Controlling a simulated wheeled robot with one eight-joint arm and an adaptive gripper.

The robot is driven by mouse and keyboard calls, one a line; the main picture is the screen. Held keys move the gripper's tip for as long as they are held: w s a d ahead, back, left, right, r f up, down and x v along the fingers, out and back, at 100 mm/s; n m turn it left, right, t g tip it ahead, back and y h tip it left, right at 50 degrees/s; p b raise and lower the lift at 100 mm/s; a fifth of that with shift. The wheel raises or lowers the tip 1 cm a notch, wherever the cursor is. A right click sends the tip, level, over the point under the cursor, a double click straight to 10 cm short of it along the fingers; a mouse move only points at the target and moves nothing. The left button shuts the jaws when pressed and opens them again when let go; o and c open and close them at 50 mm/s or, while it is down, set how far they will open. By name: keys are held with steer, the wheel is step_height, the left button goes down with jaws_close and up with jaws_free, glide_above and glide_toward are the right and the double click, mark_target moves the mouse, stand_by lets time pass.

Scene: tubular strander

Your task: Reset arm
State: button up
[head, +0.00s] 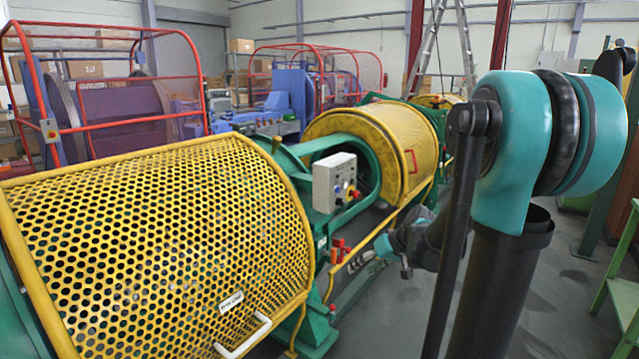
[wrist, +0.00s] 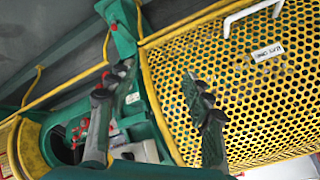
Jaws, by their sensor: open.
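My gripper (wrist: 157,74) shows in the wrist view with its two dark fingers spread apart. Nothing is between them. Behind the fingers are a yellow perforated guard (wrist: 250,85) and the green machine frame (wrist: 140,85). In the head view my teal and black arm fills the right side. Its far end reaches down and left beside the machine, partly hidden by my nearer arm links. I cannot tell the exact gap between the fingers and the machine.
The near perforated guard (head: 165,245) has a white handle (head: 243,336). A grey control box (head: 335,182) with buttons stands between it and a second yellow cover (head: 385,145). Red-railed machines stand behind, a ladder (head: 440,50) farther back. Grey floor is clear right of the strander; a green bench (head: 622,290) is at the right edge.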

steer(key=s+d+f+m+h, duration=0.1)
steer(key=s+d+f+h, duration=0.2)
steer(key=s, duration=0.6)
steer(key=s+d+f+m+h, duration=0.2)
steer(key=s+f+h, duration=0.1)
steer(key=s, duration=0.7)
steer(key=shift+d+f+g, duration=0.3)
steer(key=shift+d+f, duration=0.1)
steer(key=shift+f, duration=0.15)
